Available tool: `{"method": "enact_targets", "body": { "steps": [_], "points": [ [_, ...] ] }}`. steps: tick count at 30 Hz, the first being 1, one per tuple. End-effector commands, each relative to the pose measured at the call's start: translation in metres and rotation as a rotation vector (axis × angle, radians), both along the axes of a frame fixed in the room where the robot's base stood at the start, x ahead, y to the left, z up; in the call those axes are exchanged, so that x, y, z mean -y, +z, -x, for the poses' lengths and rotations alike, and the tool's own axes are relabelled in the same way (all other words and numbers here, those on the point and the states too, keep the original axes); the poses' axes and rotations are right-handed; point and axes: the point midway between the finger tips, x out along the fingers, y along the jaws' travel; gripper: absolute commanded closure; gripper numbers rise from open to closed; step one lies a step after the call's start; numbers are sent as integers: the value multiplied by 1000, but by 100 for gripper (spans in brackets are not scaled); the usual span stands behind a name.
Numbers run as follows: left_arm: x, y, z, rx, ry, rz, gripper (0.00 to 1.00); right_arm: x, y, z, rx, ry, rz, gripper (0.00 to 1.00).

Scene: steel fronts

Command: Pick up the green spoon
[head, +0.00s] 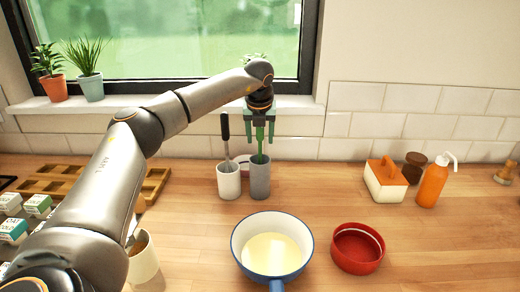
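The green spoon (260,146) stands upright in a grey cup (260,178) near the back wall, its lower part hidden inside the cup. My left gripper (260,138) points down directly above the grey cup. Its two fingers are apart, one on each side of the spoon's upper part, with gaps showing between them and the spoon. My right gripper is not in the head view.
A white cup (229,184) with a dark-handled utensil (226,135) stands just left of the grey cup. A blue-rimmed pan (271,247) and a red bowl (357,249) are in front. An orange bottle (432,184) and butter dish (386,182) stand right.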

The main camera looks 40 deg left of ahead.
Motion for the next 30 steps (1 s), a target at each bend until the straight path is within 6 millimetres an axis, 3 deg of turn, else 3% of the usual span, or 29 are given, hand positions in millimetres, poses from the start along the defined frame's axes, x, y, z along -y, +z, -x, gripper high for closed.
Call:
{"method": "enact_targets", "body": {
  "steps": [2, 15, 30],
  "points": [
    [0, 0, 0, 0, 0, 0, 51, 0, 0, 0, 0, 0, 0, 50],
    [0, 1, 0, 1, 0, -1, 100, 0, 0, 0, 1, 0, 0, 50],
    [0, 2, 0, 1, 0, 0, 100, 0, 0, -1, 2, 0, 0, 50]
  ]
}}
